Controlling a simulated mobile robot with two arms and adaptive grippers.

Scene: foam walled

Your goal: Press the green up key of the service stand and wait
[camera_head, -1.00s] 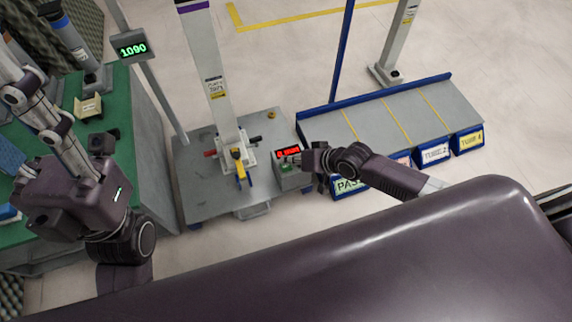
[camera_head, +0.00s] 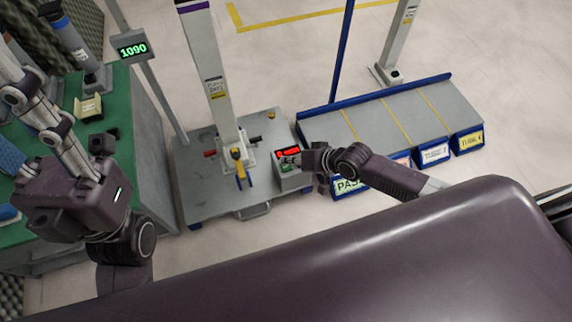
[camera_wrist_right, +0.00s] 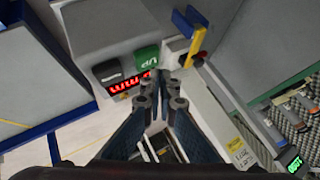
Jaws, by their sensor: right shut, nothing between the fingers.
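The service stand is a grey base plate (camera_head: 205,190) with a white column (camera_head: 215,80) and a grey control box (camera_head: 290,180) at its right. The box carries a red display (camera_head: 288,153). In the right wrist view the green UP key (camera_wrist_right: 147,57) sits beside a dark grey key (camera_wrist_right: 107,71), with the red display (camera_wrist_right: 125,88) below them. My right gripper (camera_head: 297,160) is shut and empty over the box. Its tips (camera_wrist_right: 166,78) overlap the green key's lower right edge; contact cannot be told. My left gripper (camera_head: 70,195) is at the left, its fingertips not clear.
A yellow handle (camera_head: 238,160) is on the column's foot. A green-topped bench (camera_head: 120,95) stands left, by a post display reading 1090 (camera_head: 132,49).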

